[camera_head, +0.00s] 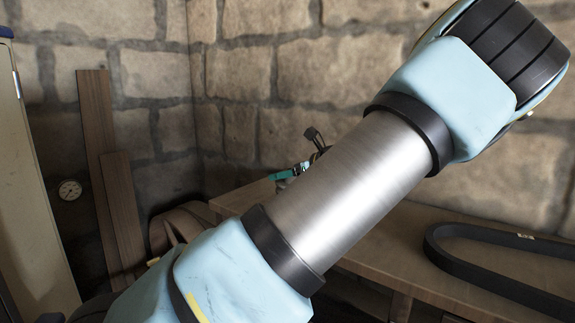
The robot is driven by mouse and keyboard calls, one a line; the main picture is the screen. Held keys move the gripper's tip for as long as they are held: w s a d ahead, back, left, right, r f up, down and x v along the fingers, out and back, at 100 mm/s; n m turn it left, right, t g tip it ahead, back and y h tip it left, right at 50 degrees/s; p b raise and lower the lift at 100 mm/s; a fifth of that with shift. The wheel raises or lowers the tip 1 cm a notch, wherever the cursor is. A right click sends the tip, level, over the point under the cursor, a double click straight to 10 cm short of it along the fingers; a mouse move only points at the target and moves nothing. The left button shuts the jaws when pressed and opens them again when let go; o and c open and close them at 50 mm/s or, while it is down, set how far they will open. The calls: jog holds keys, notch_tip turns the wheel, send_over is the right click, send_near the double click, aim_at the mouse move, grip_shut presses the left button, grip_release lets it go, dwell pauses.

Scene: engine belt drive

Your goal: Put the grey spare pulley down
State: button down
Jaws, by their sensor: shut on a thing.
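The grey spare pulley is not visible in this view. My gripper is not in view either; my own pale blue and silver arm crosses the picture from bottom left to top right and hides much of the middle. What my gripper holds cannot be seen. A black belt loop (452,262) lies on the wooden bench (392,251) at the right, partly cut off by the picture's edge.
A small teal and black object (290,172) shows at the bench's far end, partly behind my arm. Wooden boards (101,150) lean on the stone wall at the left, near a round gauge (69,190). A pale panel (27,200) stands at the left edge.

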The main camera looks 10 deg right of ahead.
jog(key=shift+f+p, duration=0.6)
jog(key=shift+f, duration=1.7)
jog(key=shift+c, duration=1)
grip_release()
jog(key=shift+s+f, duration=0.1)
jog(key=b+v, duration=0.3)
jog(key=v, duration=0.8)
jog(key=shift+b, duration=0.4)
jog(key=shift+s+d+r, duration=0.25)
jog(key=shift+s+d, duration=0.05)
jog(key=shift+s, duration=0.05)
